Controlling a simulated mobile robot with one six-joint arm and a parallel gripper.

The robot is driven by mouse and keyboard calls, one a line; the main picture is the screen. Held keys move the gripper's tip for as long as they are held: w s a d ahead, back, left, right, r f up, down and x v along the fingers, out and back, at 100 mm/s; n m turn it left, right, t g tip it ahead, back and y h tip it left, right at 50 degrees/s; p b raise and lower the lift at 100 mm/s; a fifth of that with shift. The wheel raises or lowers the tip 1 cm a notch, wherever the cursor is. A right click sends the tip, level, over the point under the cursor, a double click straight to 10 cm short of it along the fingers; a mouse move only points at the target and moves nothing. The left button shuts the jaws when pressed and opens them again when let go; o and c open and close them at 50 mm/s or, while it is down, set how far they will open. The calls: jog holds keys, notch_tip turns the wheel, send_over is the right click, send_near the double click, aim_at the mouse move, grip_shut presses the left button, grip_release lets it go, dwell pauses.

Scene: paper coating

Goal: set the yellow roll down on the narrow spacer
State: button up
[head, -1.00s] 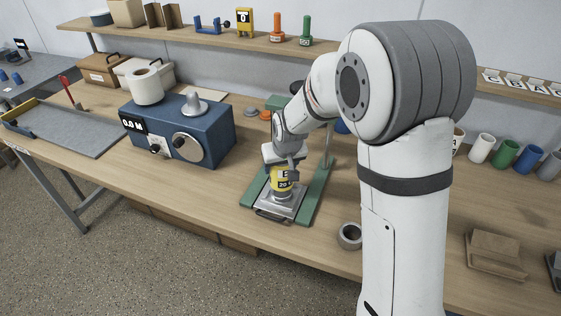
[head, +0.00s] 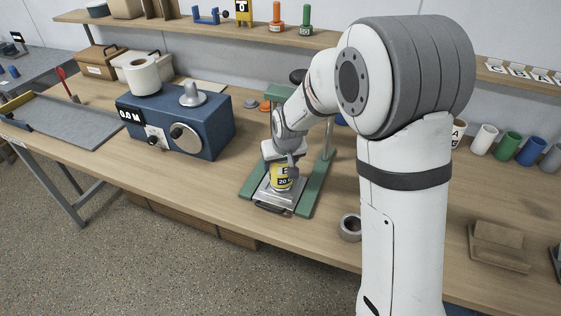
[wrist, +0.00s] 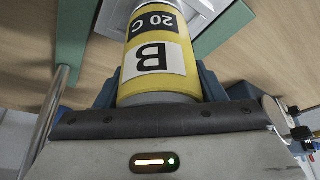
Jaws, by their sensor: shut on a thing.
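The yellow roll (head: 281,178) has a black band and a white label; in the wrist view (wrist: 152,62) the label reads B and the band 20 C. My gripper (head: 284,157) is shut on it; in the wrist view a blue-grey jaw shows on each side. The roll is upright over a silver metal plate (head: 272,198) on a green-framed stand (head: 310,195). I cannot tell whether its lower end touches the plate. I cannot pick out the narrow spacer for sure; the roll and gripper hide part of the plate.
A blue machine (head: 178,125) with a dial stands left of the stand. A grey tape ring (head: 350,227) lies to the right, near the table's front edge. A brown block (head: 498,245) lies further right. Several coloured cups stand behind. The table between machine and stand is clear.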

jog(key=shift+s, duration=0.1)
dwell(0.3)
jog(key=o, duration=1.1)
jog(key=shift+o, duration=0.2)
jog(key=b+v, duration=0.1)
jog(key=v, duration=0.6)
jog(key=shift+s+d+r, duration=0.1)
jog(key=shift+s+r, duration=0.05)
jog(key=shift+r, duration=0.25)
jog(key=s+d+r+m, duration=0.1)
jog(key=s+d+r, duration=0.1)
jog(key=s+d, duration=0.5)
jog(key=s+d+r+m+g+h, duration=0.1)
jog(key=s+d, duration=0.7)
jog(key=s, duration=0.9)
jog(key=shift+d+r+m+g, duration=0.35)
jog(key=shift+r+m, duration=0.15)
jog(key=shift+m, duration=0.3)
